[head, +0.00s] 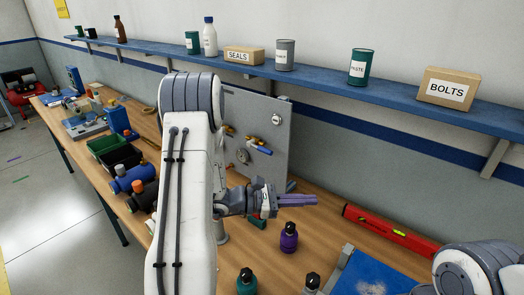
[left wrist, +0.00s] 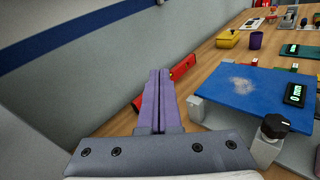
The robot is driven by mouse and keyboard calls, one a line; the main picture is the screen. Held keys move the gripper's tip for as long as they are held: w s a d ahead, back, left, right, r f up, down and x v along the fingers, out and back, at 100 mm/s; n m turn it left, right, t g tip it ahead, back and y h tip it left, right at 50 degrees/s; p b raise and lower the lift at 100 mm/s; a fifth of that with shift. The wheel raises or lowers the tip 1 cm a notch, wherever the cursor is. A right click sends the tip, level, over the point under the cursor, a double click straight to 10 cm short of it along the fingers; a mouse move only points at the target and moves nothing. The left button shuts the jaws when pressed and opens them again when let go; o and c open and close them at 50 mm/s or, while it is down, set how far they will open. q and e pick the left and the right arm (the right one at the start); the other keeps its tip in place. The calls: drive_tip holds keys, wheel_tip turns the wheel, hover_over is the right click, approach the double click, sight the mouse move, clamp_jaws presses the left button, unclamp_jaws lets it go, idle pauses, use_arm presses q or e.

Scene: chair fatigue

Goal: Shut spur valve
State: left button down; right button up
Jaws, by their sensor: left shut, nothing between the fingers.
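A grey upright panel (head: 272,108) stands on the bench behind my left arm, which hides its left part. A brass valve with a blue lever (head: 262,149) is on the panel; the lever slants down to the right. Another brass fitting with orange (head: 229,130) shows to its upper left, partly hidden. I cannot tell which is the spur valve. My left gripper (head: 312,199) is shut and empty, in front of the panel's lower right and apart from the lever. Its purple fingers (left wrist: 158,90) are together in the left wrist view. My right gripper is out of view.
A gauge (head: 242,156) is on the panel. A red level (head: 392,231) lies by the wall. A blue plate (left wrist: 240,92) stands nearby. A blue shelf (head: 318,78) runs above.

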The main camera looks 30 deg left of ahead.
use_arm(q)
drive_tip(key=w+a+n+t+y+p, duration=0.15)
drive_tip(key=a+n+t+y, duration=0.3)
drive_tip(key=a, duration=0.45)
drive_tip(key=n+t+y, duration=0.4)
drive_tip(key=n+y, duration=0.2)
drive_tip(key=n, duration=0.1)
approach(261, 148)
wheel_tip(261, 148, down, 3)
drive_tip(key=s, duration=0.2)
drive_tip(key=shift+s+d+m+g+p, duration=0.25)
drive_tip(key=shift+d+p, duration=0.05)
drive_tip(key=shift+d, duration=0.05)
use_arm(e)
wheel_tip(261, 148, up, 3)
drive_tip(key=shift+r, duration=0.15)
use_arm(q)
drive_tip(key=shift+w, duration=0.15)
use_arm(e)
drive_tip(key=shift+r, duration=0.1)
use_arm(q)
drive_tip(key=w+d+p, duration=0.1)
drive_tip(key=w+p, duration=0.4)
drive_tip(key=w, duration=0.4)
drive_tip(key=shift+w+d+r, duration=0.25)
drive_tip(key=shift+w, duration=0.1)
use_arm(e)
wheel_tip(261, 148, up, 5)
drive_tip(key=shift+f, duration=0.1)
